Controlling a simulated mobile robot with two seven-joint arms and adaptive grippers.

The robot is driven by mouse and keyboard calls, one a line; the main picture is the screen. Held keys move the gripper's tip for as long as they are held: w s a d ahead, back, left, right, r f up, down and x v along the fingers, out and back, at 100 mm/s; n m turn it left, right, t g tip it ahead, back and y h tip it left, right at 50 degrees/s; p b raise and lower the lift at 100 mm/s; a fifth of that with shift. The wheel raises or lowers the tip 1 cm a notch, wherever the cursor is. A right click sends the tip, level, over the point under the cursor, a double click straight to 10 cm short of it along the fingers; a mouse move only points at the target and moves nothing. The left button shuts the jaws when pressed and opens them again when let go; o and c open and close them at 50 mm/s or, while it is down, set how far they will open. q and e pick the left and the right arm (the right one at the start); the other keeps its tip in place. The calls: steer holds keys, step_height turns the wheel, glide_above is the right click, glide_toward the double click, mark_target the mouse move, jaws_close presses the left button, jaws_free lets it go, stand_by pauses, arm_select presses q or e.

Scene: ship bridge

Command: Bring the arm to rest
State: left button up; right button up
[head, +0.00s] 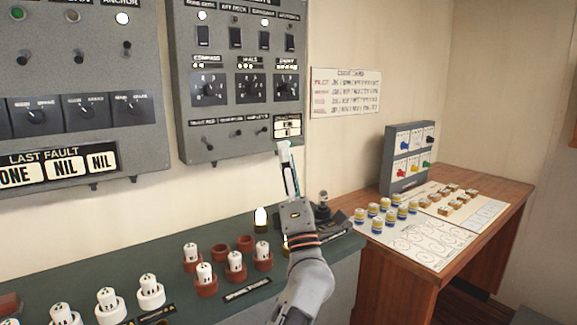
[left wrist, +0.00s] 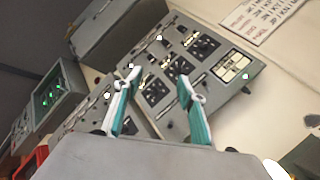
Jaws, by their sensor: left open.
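My left arm rises from the bottom of the head view, and its gripper (head: 288,160) points up in front of the wall, just below the lower right corner of the right switch panel (head: 240,145). In the left wrist view the two teal-lined fingers of this gripper (left wrist: 160,95) stand apart with nothing between them. The switch panel (left wrist: 215,75) shows behind and between them. I cannot tell from the head view whether a fingertip touches the panel. My right gripper is in neither view.
A green console (head: 120,255) below holds white numbered pegs, some in brown sockets (head: 192,265). A lit white lamp (head: 261,219) stands left of my arm. A wooden desk (head: 490,195) at right carries sheets, small jars (head: 385,204) and a grey rack (head: 408,160). A chart (head: 345,92) hangs above.

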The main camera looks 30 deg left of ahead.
arm_select(q)
steer(key=shift+s+d+f+m+t+h, duration=0.3)
steer(key=shift+f+m+h, duration=0.1)
steer(key=shift+m, duration=0.2)
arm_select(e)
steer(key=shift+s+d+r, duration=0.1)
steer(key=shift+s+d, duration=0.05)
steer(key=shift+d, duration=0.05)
